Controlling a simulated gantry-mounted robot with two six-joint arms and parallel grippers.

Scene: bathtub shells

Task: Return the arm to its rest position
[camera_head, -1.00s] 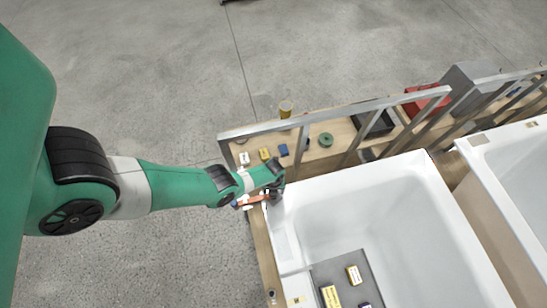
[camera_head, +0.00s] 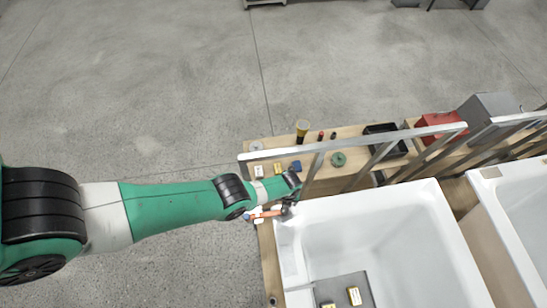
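My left arm (camera_head: 175,205), green with black joints, reaches in from the left. The fingers are too small to tell open from shut. My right gripper is not in view.
A metal rail (camera_head: 350,141) runs close behind the gripper. Beyond it, a wooden bench holds a yellow cup (camera_head: 302,130), a green ring (camera_head: 338,159), a black tray (camera_head: 386,149) and a red box (camera_head: 440,122). A grey mat (camera_head: 343,287) lies in the tub. Open floor lies left.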

